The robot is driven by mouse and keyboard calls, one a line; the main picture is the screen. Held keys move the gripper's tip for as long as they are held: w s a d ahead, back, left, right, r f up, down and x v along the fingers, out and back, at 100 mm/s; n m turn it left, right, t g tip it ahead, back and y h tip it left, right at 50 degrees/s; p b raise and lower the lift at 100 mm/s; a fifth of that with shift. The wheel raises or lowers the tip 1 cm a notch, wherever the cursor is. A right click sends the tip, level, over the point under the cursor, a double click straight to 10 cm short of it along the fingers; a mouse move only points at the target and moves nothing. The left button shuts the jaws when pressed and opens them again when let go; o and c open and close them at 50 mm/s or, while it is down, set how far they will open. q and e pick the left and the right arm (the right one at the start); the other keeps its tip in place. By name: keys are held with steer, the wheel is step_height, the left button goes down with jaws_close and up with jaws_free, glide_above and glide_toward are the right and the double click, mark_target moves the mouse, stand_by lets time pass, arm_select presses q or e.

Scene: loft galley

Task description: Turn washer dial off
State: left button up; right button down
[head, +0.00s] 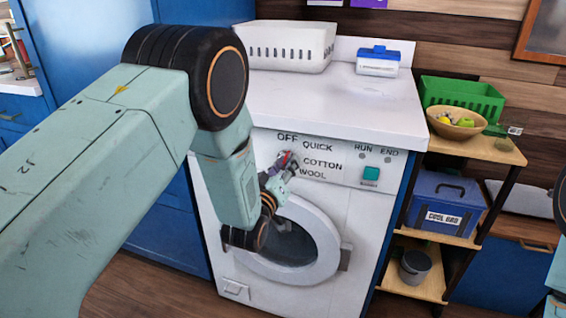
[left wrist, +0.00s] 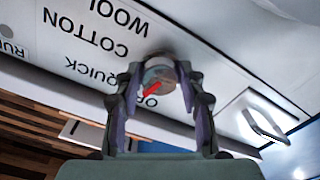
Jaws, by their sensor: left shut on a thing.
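The white washer (head: 340,180) stands ahead, its panel labelled OFF, QUICK, COTTON and WOOL on the left and RUN and END on the right. My left gripper (head: 284,165) is at the dial, which it mostly hides in the head view. In the left wrist view, turned nearly upside down, the round grey dial (left wrist: 161,73) sits between the two fingers of my left gripper (left wrist: 160,88), which are shut on it. The dial's red pointer (left wrist: 151,90) points toward the partly hidden OFF label (left wrist: 149,102). My right gripper is out of view.
A teal button (head: 371,173) is on the panel's right. The round washer door (head: 320,222) is below. A white basket (head: 290,47) and a blue-lidded box (head: 378,62) stand on top. A shelf at right holds a fruit bowl (head: 443,128) and blue cooler (head: 445,190).

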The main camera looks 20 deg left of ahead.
arm_select(q)
steer(key=shift+n+p, duration=0.6)
steer(key=shift+n, duration=1)
steer(key=o, duration=1.2)
steer(key=shift+s, duration=0.1)
steer(key=s, duration=1.1)
steer(key=shift+s+a, duration=0.15)
steer(key=shift+s, duration=0.25)
